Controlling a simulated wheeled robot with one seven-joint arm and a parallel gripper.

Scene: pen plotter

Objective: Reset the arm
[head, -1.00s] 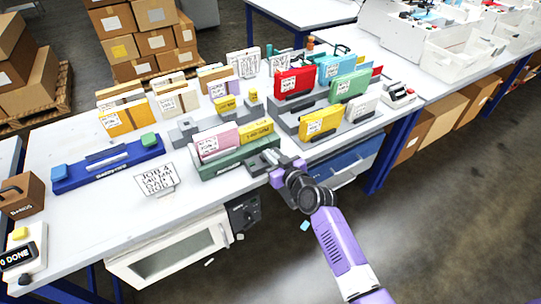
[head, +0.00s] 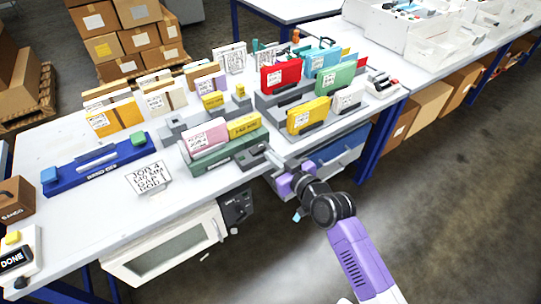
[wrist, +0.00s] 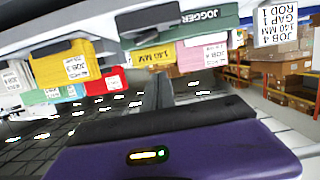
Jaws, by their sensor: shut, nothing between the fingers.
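My purple arm reaches in from the lower right of the head view. My gripper (head: 278,160) is shut and empty at the front edge of the table (head: 75,230), close to the right end of the green jogger (head: 236,153). The jogger holds a pink block (head: 204,138) and a yellow block (head: 243,125). In the wrist view the jogger (wrist: 178,27), yellow block (wrist: 154,56) and pink block (wrist: 203,56) appear upside down. The gripper's purple body fills the bottom of that view.
A job card (head: 149,178) stands left of the jogger, with a blue fixture (head: 97,165) beyond it. Coloured blocks stand on grey steps (head: 305,137) to the right. A white oven-like box (head: 165,245) and a blue drawer (head: 340,147) sit below the tabletop. Open floor lies at front right.

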